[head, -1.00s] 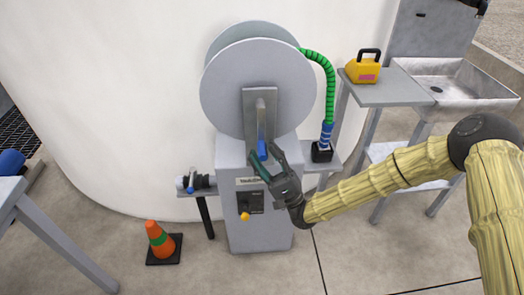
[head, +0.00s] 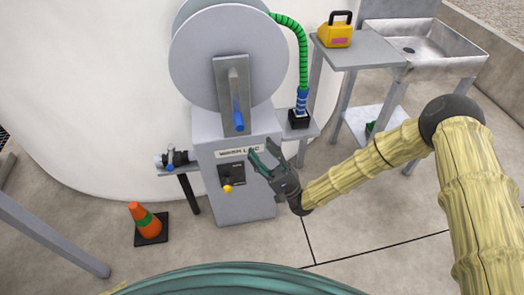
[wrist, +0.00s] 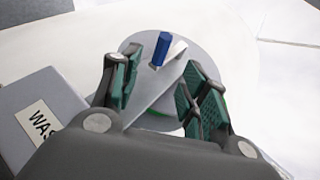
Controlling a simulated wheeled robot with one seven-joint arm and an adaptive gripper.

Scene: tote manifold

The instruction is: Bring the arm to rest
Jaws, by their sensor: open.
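My gripper (head: 266,160) is open and empty in the head view, in front of the grey cabinet (head: 240,205) with the label. My arm, in a pale yellow cover, reaches in from the right with its elbow bent. In the wrist view my gripper's green-padded fingers (wrist: 160,88) are spread apart. Between them, farther off, shows the reel's blue handle (wrist: 161,48) on its grey crank arm; the handle also shows in the head view (head: 237,116). The fingers look apart from it.
The big grey reel (head: 195,60) stands on the cabinet, with a green hose (head: 303,50) at its right. A side table (head: 365,50) holds a yellow case (head: 336,30), beside a metal sink (head: 425,50). An orange cone (head: 146,220) stands on the floor at lower left.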

